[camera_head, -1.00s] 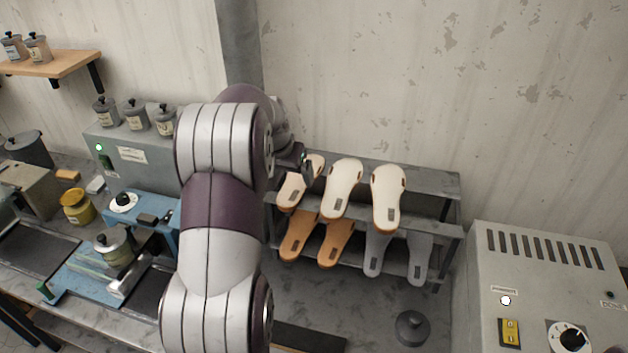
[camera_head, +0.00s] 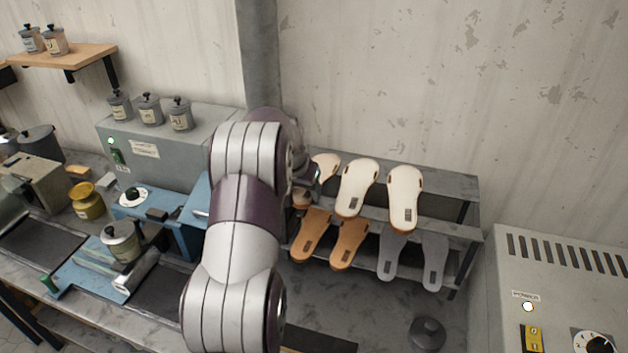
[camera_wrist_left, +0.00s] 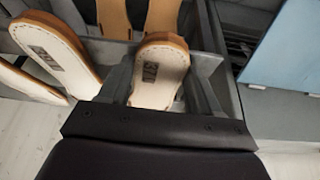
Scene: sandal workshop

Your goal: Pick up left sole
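Three cream soles stand on the upper tier of a grey rack. The leftmost cream sole (camera_head: 327,163) is partly hidden behind my left gripper (camera_head: 314,178). In the left wrist view, my left gripper (camera_wrist_left: 160,88) has one finger on each side of the near end of this sole (camera_wrist_left: 155,88), with narrow gaps. It looks open, not clamped. The middle cream sole (camera_head: 357,187) and the right one (camera_head: 404,197) are clear of it. My right gripper is not in view.
The rack (camera_head: 452,185) also holds two tan soles (camera_head: 348,243) and two grey soles (camera_head: 390,252) on its lower tier. A grey machine (camera_head: 510,285) stands at the right. Blue equipment (camera_head: 185,225) and a yellow jar (camera_head: 87,202) are at the left.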

